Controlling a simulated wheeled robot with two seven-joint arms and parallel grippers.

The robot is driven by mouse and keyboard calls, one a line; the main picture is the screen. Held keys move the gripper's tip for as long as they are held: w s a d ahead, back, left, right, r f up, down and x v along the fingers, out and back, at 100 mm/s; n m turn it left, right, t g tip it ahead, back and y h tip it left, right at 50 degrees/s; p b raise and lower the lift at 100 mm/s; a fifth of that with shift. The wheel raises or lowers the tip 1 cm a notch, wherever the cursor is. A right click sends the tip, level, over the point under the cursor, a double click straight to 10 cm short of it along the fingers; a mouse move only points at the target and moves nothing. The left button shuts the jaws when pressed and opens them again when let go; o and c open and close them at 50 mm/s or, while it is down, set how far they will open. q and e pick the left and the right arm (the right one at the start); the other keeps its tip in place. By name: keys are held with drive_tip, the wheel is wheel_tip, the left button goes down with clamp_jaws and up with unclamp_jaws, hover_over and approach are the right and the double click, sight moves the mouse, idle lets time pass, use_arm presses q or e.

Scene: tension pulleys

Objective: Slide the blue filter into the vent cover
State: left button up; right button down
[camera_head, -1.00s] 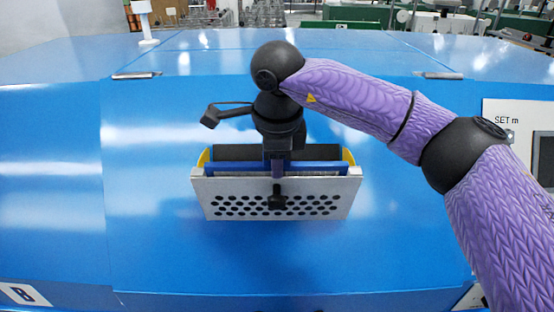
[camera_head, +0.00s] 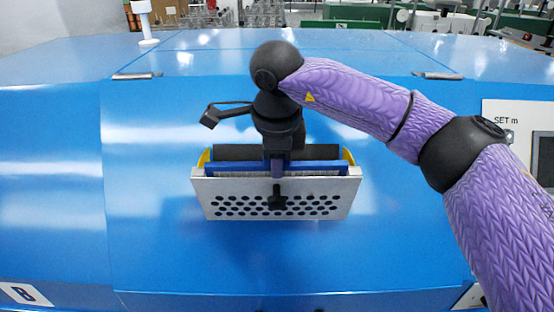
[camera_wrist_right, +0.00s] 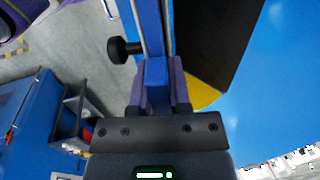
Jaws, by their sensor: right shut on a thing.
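The vent cover (camera_head: 335,192) is a pale metal panel with rows of dark holes and a black knob on its front. It stands tilted open on the blue machine, with yellow side pieces and a dark opening behind it. The blue filter (camera_head: 320,168) lies along the top of the cover, just behind its front panel. My right gripper (camera_head: 277,168) reaches down from above and is shut on the filter near its middle. In the right wrist view the fingers (camera_wrist_right: 160,90) clamp a blue tab. My left gripper is not in view.
The large blue machine surface (camera_head: 400,240) surrounds the cover and is clear. Metal hinges (camera_head: 438,76) lie farther back. A control panel (camera_head: 510,130) is at the right, partly behind my right arm.

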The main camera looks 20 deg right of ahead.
drive_tip(key=shift+r, duration=0.2)
drive_tip(key=shift+f, duration=0.1)
drive_tip(key=shift+f+b, duration=0.4)
drive_tip(key=shift+f, duration=0.05)
idle(0.3)
drive_tip(key=shift+r+p, duration=0.25)
drive_tip(key=shift+p, duration=0.05)
drive_tip(key=shift+s+r, duration=0.1)
drive_tip(key=shift+r, duration=0.2)
drive_tip(key=shift+f, duration=0.1)
idle(0.4)
drive_tip(key=shift+f, duration=0.3)
drive_tip(key=shift+f+b, duration=0.15)
drive_tip(key=shift+b, duration=0.15)
